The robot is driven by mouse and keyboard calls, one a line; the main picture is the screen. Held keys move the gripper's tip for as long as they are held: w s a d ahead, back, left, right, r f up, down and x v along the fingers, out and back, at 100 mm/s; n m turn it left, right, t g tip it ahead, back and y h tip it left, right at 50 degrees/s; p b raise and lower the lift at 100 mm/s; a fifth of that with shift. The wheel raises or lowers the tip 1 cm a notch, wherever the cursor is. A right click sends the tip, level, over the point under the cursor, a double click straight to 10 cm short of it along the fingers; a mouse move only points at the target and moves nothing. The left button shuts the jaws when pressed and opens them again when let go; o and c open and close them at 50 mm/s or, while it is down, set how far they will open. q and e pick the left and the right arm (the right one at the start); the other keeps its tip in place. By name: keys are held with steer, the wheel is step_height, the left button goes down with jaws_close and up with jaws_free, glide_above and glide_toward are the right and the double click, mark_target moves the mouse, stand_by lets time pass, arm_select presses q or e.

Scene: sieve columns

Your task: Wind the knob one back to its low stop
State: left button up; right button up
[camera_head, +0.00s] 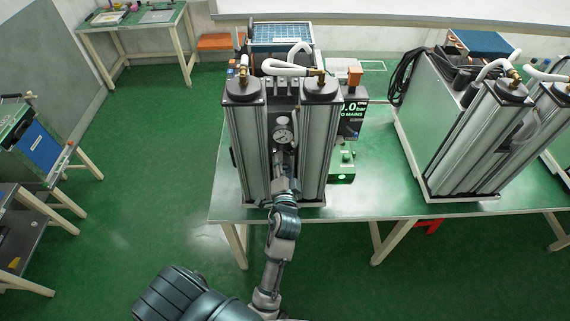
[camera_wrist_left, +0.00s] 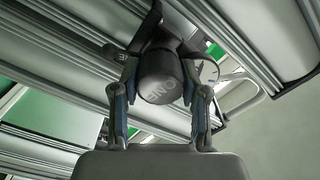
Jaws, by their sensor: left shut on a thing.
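Knob one is a dark grey round knob (camera_wrist_left: 158,78) with faint lettering on its side, seen in the left wrist view. My left gripper (camera_wrist_left: 160,95) has a finger on each side of it and is shut on it. In the head view my left arm reaches up from the bottom to the left gripper (camera_head: 284,172) between two upright metal columns (camera_head: 246,140); the knob is hidden there. My right gripper is not in view.
The columns stand on a green table (camera_head: 375,206). A display (camera_head: 351,117) reading 0.0 bar and a green-lit box (camera_head: 342,165) stand right of them. A second column unit (camera_head: 470,140) stands further right, with black cables (camera_head: 405,72). The floor left of the table is clear.

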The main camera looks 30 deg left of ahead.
arm_select(q)
steer(key=shift+s+f+n, duration=0.1)
steer(key=shift+f+n, duration=0.35)
steer(key=shift+n, duration=0.15)
steer(key=o, duration=1.1)
steer(key=shift+o, duration=0.2)
steer(key=shift+r, duration=0.15)
steer(key=shift+r, duration=0.1)
steer(key=shift+n, duration=0.3)
step_height(320, 180, up, 9)
steer(key=shift+r, duration=0.45)
